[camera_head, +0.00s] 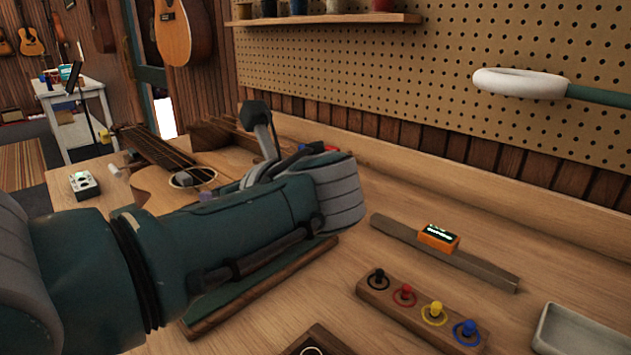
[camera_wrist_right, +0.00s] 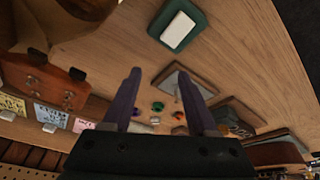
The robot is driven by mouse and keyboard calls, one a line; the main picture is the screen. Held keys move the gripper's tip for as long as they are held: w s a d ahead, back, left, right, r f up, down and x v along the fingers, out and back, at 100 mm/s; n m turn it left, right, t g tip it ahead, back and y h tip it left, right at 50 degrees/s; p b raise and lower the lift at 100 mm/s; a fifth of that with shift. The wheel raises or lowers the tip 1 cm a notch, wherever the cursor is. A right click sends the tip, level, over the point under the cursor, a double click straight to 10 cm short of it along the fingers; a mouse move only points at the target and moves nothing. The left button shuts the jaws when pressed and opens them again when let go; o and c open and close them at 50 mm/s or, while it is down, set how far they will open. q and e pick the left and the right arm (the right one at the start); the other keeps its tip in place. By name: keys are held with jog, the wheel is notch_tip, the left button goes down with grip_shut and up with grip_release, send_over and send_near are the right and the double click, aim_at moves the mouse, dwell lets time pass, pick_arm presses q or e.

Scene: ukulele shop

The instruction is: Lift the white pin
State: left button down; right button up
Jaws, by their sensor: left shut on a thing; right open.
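I cannot make out the white pin for certain in either view. My left arm reaches across the head view to the wooden ukulele (camera_head: 150,187) on the bench. A purple part of my left gripper (camera_head: 207,196) shows just in front of the ukulele's sound hole. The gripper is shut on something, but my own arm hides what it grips. In the right wrist view my right gripper (camera_wrist_right: 160,78) is open and empty, with its two purple fingers apart above the bench. Small green, purple and orange pieces (camera_wrist_right: 179,115) lie on the bench beyond and between the fingers.
A wooden peg rack (camera_head: 420,313) holds black, red, yellow and blue pegs. Behind it a long bar (camera_head: 480,266) carries an orange display (camera_head: 438,238). A grey tray (camera_head: 575,330) is at the lower right. A pegboard (camera_head: 400,75) rises behind the bench.

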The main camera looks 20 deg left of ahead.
pick_arm(q)
notch_tip(320, 180, up, 2)
jog(key=shift+r+p, duration=0.1)
jog(key=shift+p, duration=0.8)
pick_arm(e)
notch_tip(320, 180, up, 2)
jog(key=shift+r, duration=0.25)
pick_arm(q)
jog(key=shift+f, duration=0.2)
pick_arm(e)
jog(key=shift+f, duration=0.1)
pick_arm(q)
jog(key=c, duration=0.8)
grip_release()
pick_arm(e)
jog(key=shift+d, duration=0.1)
pick_arm(q)
jog(key=shift+d, duration=0.1)
jog(key=p+v, duration=0.1)
jog(key=v, duration=0.8)
jog(key=shift+s+d+r, duration=0.1)
jog(key=shift+d+r, duration=0.1)
jog(key=shift+d, duration=0.15)
pick_arm(e)
jog(key=shift+r, duration=0.65)
